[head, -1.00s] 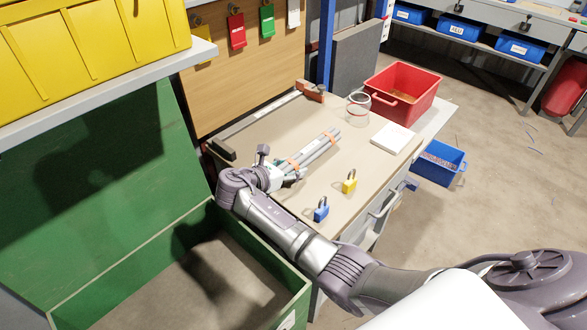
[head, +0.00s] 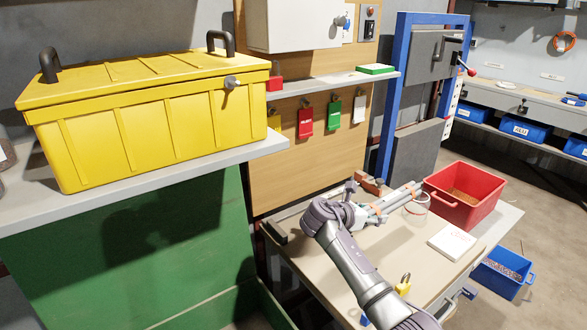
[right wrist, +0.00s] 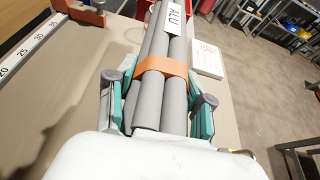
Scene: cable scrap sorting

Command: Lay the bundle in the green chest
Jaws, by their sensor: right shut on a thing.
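The bundle (head: 398,200) is a set of grey cable lengths tied with orange bands. My right gripper (head: 362,215) is shut on one end of it, above the workbench. In the right wrist view the bundle (right wrist: 162,95) lies between the teal finger pads, with an orange band and a white "ALU" tag. The green chest (head: 130,260) stands at the lower left, its raised green lid showing below the shelf. Its inside is mostly out of view. My left gripper is not in view.
A yellow case (head: 150,120) sits on a grey shelf (head: 30,210) above the chest. The workbench (head: 330,270) carries a white pad (head: 451,242) and a yellow padlock (head: 403,285). A red bin (head: 463,190) and a blue bin (head: 500,273) are at right.

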